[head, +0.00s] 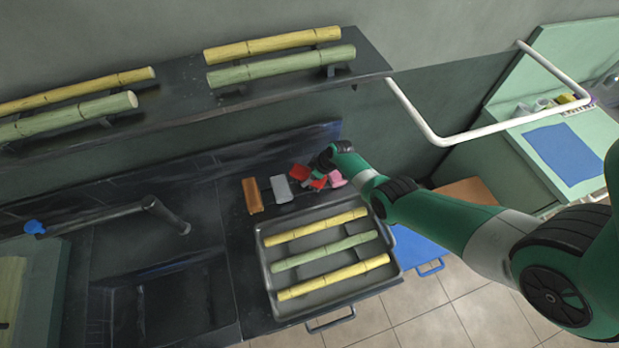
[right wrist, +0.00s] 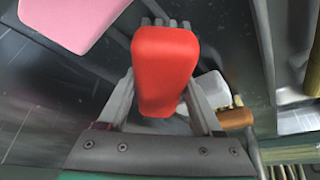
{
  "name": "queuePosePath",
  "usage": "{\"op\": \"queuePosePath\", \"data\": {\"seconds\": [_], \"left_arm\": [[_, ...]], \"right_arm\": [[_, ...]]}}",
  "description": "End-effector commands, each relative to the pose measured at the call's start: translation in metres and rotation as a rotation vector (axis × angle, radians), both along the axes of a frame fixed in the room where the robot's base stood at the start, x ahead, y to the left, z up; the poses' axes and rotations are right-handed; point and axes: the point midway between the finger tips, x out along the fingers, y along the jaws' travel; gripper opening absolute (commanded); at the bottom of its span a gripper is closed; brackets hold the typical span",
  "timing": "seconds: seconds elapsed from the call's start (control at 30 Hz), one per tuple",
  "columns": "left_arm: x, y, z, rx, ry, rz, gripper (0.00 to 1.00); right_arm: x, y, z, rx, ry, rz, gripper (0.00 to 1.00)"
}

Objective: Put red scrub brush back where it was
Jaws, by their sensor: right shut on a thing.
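The left gripper is not in view.
A pink brush (head: 337,179), a white brush (head: 281,189) and an orange-brown brush (head: 252,195) stand close by. A metal tray (head: 265,262) with sugarcane lies in front. A shelf (head: 180,104) with cane overhangs behind. A sink with a black faucet (head: 160,214) is left.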

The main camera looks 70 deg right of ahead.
Motion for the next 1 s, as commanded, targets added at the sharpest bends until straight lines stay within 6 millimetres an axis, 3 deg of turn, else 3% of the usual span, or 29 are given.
{"op": "queuePosePath", "data": {"seconds": [0.47, 0.5, 0.67, 1.0], "left_arm": [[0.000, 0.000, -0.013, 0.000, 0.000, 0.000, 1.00], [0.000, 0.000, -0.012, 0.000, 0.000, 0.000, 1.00], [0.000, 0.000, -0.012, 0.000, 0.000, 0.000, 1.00], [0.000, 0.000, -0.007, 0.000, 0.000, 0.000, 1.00]], "right_arm": [[0.000, 0.000, -0.012, 0.000, 0.000, 0.000, 0.00], [0.000, 0.000, -0.012, 0.000, 0.000, 0.000, 0.71], [0.000, 0.000, -0.012, 0.000, 0.000, 0.000, 0.97], [0.000, 0.000, -0.007, 0.000, 0.000, 0.000, 0.97]]}}
